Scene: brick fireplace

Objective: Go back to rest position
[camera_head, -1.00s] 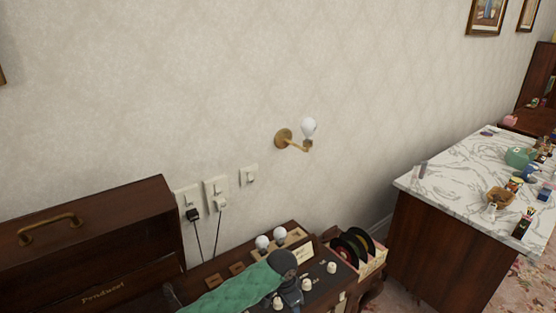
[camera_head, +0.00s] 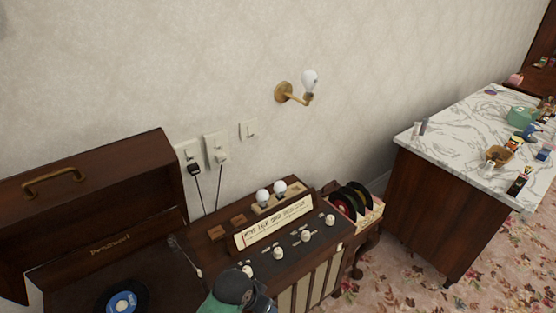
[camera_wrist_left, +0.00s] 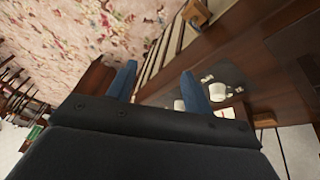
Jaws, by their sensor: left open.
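My left gripper (camera_wrist_left: 158,84) shows in the left wrist view with its two blue fingers spread apart and nothing between them. In the head view, only my left arm's green sleeve and dark wrist show at the bottom edge, in front of the radio console (camera_head: 290,262). The fingertips are not clearly visible there. In the wrist view, the console's white knobs (camera_wrist_left: 192,95) lie beyond the fingers. My right gripper is in neither view.
An open record player (camera_head: 75,280) stands at the left of the console. A record rack (camera_head: 372,214) sits at its right. A wall lamp (camera_head: 290,93) and switches (camera_head: 217,149) are above. A marble-topped counter (camera_head: 455,125) stands right, with patterned floor (camera_head: 400,285) in front.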

